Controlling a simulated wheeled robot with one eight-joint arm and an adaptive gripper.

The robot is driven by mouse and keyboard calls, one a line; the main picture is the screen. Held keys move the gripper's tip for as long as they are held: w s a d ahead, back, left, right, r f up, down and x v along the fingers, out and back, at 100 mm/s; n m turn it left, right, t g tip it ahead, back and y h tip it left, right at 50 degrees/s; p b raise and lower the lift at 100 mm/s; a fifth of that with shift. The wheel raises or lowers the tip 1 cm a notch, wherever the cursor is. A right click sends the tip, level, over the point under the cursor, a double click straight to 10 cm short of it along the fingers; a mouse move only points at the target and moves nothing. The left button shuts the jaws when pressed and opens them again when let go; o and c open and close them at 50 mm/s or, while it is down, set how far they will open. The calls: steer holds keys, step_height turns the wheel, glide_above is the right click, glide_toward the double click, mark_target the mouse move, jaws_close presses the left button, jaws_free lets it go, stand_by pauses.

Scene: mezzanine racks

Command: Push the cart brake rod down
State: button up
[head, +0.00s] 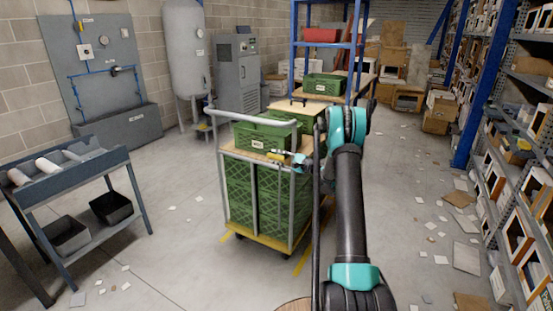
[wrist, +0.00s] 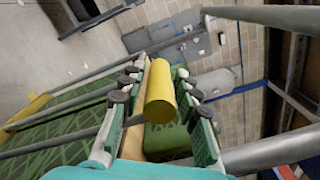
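The cart (head: 256,201) is a grey tube frame with a wooden top board and a yellow base, loaded with green crates. The yellow grip of the brake rod (head: 276,156) shows at the cart's near top edge. In the wrist view the yellow grip (wrist: 160,92) is a short cylinder between the two fingers of my gripper (wrist: 162,88). Narrow gaps show on both sides of it, so the fingers look open around it. In the head view my gripper (head: 288,155) is small, just right of the grip. The rod's lower part cannot be made out.
A blue-grey workbench (head: 75,165) with bins stands at left. Racks (head: 500,150) with boxes line the right side, and scraps litter the floor. Grey cart tubes (wrist: 270,150) pass close to my gripper. Yellow floor marks (head: 303,262) lie beside the cart.

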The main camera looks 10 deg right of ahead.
jaws_close()
steer(key=shift+s+f, duration=0.1)
steer(key=shift+f, duration=2.55)
steer(key=shift+o, duration=2.2)
jaws_free()
steer(key=shift+f, duration=0.15)
